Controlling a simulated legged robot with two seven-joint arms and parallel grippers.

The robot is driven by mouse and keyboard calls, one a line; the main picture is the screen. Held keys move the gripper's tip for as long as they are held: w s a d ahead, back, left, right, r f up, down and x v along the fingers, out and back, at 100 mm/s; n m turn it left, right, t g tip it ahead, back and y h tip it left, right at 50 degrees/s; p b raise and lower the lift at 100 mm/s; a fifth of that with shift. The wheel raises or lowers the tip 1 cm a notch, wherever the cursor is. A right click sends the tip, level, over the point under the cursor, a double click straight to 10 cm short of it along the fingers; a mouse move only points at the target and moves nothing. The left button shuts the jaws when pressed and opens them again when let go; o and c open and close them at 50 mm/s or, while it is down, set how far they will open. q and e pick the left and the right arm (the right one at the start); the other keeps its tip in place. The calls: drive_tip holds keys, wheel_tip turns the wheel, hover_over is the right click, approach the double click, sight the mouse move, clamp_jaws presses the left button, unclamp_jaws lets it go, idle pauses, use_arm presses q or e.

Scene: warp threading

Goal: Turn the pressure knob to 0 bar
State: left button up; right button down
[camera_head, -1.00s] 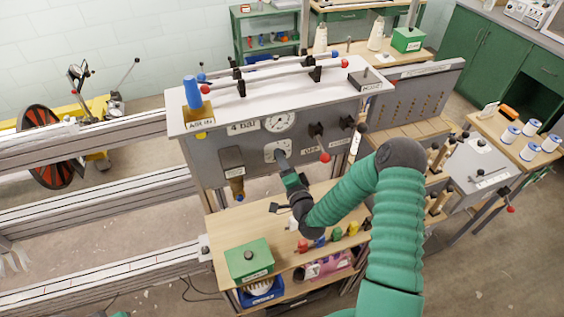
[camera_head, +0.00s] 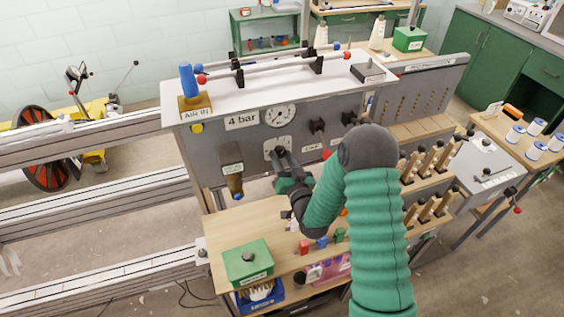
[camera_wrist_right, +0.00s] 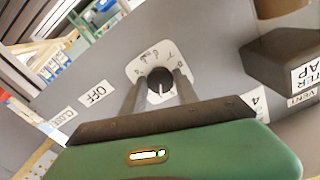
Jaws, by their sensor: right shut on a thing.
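The dark round pressure knob (camera_wrist_right: 160,82) sits on a white scale plate (camera_wrist_right: 152,58) with small marks in the right wrist view. My right gripper (camera_wrist_right: 159,86) is shut on the knob, one finger on each side. A light line shows on the knob's face. In the head view the right gripper (camera_head: 283,155) meets the panel at the knob's white plate (camera_head: 270,147), and the fingers partly hide the knob. The round pressure gauge (camera_head: 279,115) is above it, its needle too small to read. A "4 bar" label (camera_head: 242,120) is left of the gauge. My left gripper is out of view.
Black valves, one with a red-tipped lever (camera_head: 318,127), are to the right. Below is a wooden shelf (camera_head: 225,222) with a green box (camera_head: 247,262) and small coloured parts. Rails extend left.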

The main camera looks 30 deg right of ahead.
drive_tip(key=n+b, duration=0.1)
drive_tip(key=f+n+b, duration=0.1)
drive_tip(key=n, duration=0.1)
drive_tip(key=shift+s, duration=0.15)
drive_tip(key=shift+n+b, duration=0.75)
drive_tip(key=shift+n, duration=0.75)
drive_tip(key=shift+r, duration=0.1)
drive_tip(key=c, duration=1.2)
unclamp_jaws()
drive_tip(key=shift+o, duration=1.4)
drive_tip(key=shift+r, duration=0.1)
drive_tip(key=shift+d, duration=0.1)
drive_tip(key=shift+r, duration=0.15)
